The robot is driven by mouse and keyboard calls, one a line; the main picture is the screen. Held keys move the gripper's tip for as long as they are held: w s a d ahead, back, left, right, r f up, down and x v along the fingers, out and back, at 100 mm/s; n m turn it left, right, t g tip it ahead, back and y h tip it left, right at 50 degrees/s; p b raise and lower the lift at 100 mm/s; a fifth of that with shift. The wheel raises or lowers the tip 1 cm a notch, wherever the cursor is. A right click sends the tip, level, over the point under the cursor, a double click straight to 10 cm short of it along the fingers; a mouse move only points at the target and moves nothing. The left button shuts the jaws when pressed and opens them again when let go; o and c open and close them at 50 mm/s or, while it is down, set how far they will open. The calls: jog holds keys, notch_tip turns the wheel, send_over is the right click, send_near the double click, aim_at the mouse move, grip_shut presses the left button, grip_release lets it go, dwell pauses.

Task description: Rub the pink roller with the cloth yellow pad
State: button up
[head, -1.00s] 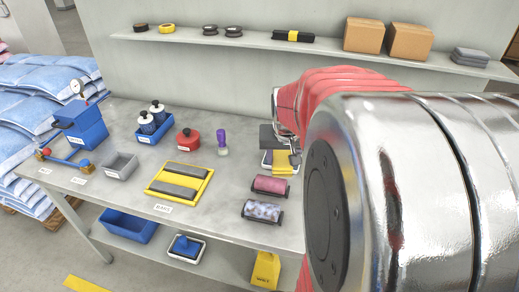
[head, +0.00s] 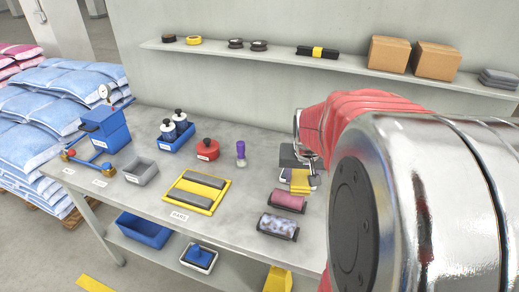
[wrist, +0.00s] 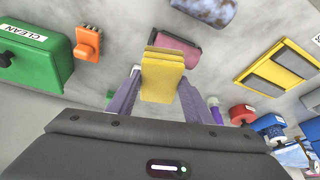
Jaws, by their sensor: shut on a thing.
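The pink roller (head: 289,201) lies in a dark holder on the grey bench, behind a mottled blue-white roller (head: 278,226). My gripper (wrist: 158,88) is shut on the yellow pad (wrist: 163,76), with one grey-purple finger on each side of it. The pad (head: 300,182) also shows in the head view, just behind the pink roller. In the wrist view the pad covers part of the pink roller (wrist: 180,48). I cannot tell whether the pad touches the roller. My arm hides the bench to the right in the head view.
A yellow tray with grey bars (head: 197,191), a purple-handled tool (head: 241,153) and a red pot (head: 208,149) stand to the left. The wrist view shows a green CLEAN box (wrist: 35,52) and an orange block (wrist: 88,43). A shelf (head: 280,58) runs above.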

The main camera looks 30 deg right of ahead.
jog(key=shift+f, duration=2.05)
jog(key=shift+f, duration=0.65)
jog(key=shift+w+a+r, duration=0.1)
jog(key=shift+w+a, duration=0.85)
jog(key=shift+w, duration=0.25)
jog(key=shift+w+a, duration=0.45)
jog(key=shift+w, duration=0.2)
jog(key=shift+w+a, duration=0.45)
jog(key=shift+w, duration=0.15)
jog(key=shift+s+d, duration=0.1)
jog(key=shift+s, duration=0.05)
jog(key=shift+s+d, duration=0.8)
jog(key=shift+s, duration=0.35)
